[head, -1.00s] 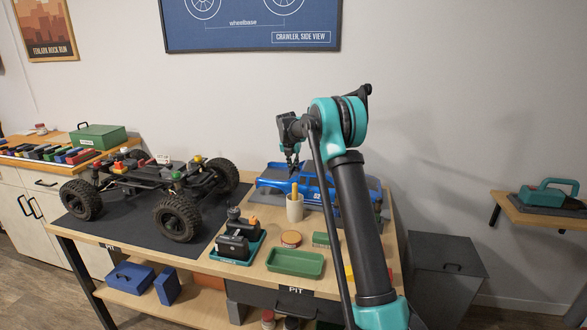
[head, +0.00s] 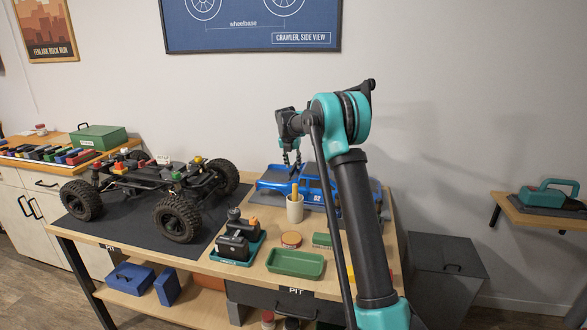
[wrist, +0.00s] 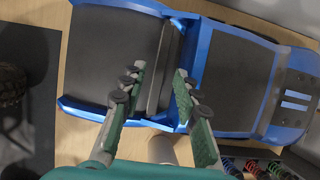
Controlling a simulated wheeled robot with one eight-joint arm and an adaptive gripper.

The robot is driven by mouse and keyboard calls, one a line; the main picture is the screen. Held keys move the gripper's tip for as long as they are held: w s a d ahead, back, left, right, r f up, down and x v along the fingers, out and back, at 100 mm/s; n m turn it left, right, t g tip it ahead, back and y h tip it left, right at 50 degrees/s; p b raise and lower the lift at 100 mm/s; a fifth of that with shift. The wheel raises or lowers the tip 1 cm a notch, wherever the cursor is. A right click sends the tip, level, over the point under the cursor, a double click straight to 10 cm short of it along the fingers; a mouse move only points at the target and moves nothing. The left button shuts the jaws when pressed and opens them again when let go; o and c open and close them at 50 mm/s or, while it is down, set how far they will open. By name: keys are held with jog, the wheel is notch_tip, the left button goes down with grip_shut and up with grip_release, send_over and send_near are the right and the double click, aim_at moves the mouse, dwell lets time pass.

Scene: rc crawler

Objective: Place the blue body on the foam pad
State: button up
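The blue body (head: 270,182) lies at the back right of the workbench, partly hidden behind my arm in the head view. In the wrist view the blue body (wrist: 200,65) fills most of the picture, with dark panels and a raised cross edge. My gripper (head: 291,160) is over its left part. In the wrist view my gripper (wrist: 155,90) is open, its fingers apart on either side of the raised edge, with no clear grip. A grey strip (wrist: 245,18) shows beyond the body and may be the foam pad. Whether the body rests on it, I cannot tell.
A cup with a yellow handle (head: 295,208) stands close in front of the body. The wheeled chassis (head: 150,190) sits on a black mat to the left.

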jog(key=v, duration=0.8)
jog(key=s+d+m, duration=0.5)
jog(key=s+m, duration=0.4)
jog(key=s, duration=0.4)
jog(key=s+d+f+m, duration=0.2)
jog(key=s+f+m, duration=0.4)
jog(key=s, duration=0.7)
jog(key=s+d+f+m+y, duration=0.1)
jog(key=s+f+m, duration=0.5)
jog(key=s, duration=0.8)
jog(key=s+d+f+m, duration=0.3)
jog(key=s+f+m, duration=0.2)
jog(key=s+m, duration=0.6)
jog(key=shift+s+d+f+y, duration=0.1)
jog(key=shift+s+f+y, duration=0.1)
jog(key=shift+s, duration=0.45)
jog(key=shift+s+d+f+y, duration=0.1)
jog(key=shift+s+f, duration=0.1)
jog(key=shift+s, duration=0.4)
